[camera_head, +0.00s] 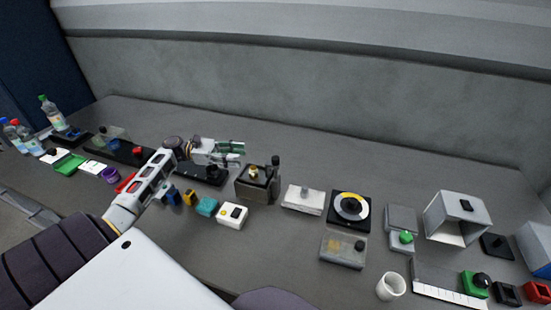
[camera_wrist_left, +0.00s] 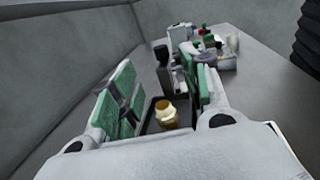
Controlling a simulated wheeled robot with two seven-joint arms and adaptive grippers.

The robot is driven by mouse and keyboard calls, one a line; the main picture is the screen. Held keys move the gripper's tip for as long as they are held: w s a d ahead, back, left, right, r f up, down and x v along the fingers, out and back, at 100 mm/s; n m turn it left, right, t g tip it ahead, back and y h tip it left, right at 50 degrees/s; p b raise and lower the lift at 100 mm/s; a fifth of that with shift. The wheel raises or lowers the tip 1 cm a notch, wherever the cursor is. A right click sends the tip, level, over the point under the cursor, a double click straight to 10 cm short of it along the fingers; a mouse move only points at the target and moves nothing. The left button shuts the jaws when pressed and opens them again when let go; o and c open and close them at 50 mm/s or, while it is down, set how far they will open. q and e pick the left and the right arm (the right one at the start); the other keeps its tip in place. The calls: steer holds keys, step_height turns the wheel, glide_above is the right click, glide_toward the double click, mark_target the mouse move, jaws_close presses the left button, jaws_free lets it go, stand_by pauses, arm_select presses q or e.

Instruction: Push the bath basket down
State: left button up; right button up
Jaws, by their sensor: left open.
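In the left wrist view a brass piece (camera_wrist_left: 166,114) sits in a dark opening between and beyond my fingers. I cannot tell the basket apart from the bath's inside. My left gripper (camera_head: 241,152) is open and empty, above and left of the bath; its green pads also show in the left wrist view (camera_wrist_left: 160,88). My right gripper is not in view.
A white block (camera_head: 303,200) and a black plate with a yellow-and-white dial (camera_head: 351,208) stand right of the bath.

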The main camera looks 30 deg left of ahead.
mark_target(275, 158)
arm_select(q)
steer(key=shift+w+d, duration=0.1)
steer(key=shift+d, duration=0.05)
steer(key=shift+p+x, duration=1.2)
steer(key=shift+x, duration=5.55)
steer(key=shift+f, duration=0.1)
jaws_close()
